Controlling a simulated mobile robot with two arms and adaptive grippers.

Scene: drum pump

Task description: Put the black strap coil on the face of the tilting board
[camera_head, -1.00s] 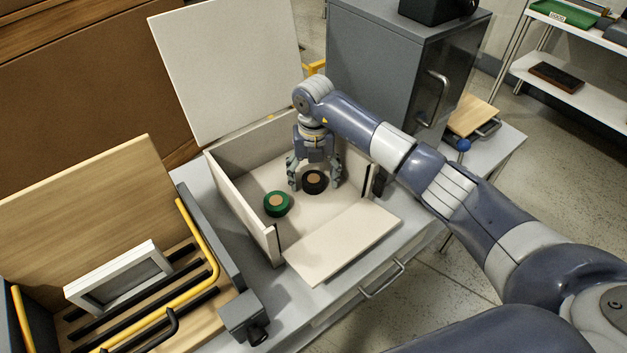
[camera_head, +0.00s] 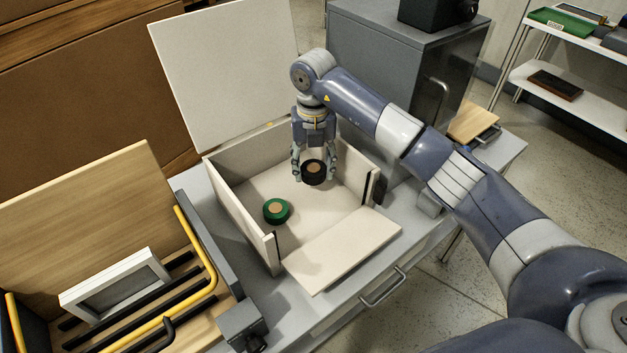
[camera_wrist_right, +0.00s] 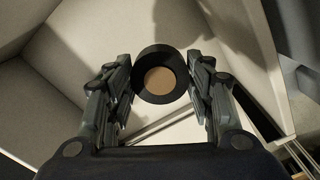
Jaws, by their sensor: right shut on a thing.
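The black strap coil (camera_head: 313,172), a dark ring with a tan centre, is between the fingers of my right gripper (camera_head: 313,176), above the floor of the white box. In the right wrist view the coil (camera_wrist_right: 160,76) sits between the two fingers (camera_wrist_right: 163,88). A small wooden board (camera_head: 474,122) on a grey mount lies at the right end of the table, partly hidden by my arm; it may be the tilting board. A larger wooden panel (camera_head: 75,215) leans at the left. My left gripper is not in view.
A green coil (camera_head: 276,211) lies in the white box (camera_head: 232,210), whose front flap is down and lid stands up. A grey cabinet (camera_head: 385,70) stands behind, between the box and the small board. A tray with yellow bars (camera_head: 200,245) is at the left.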

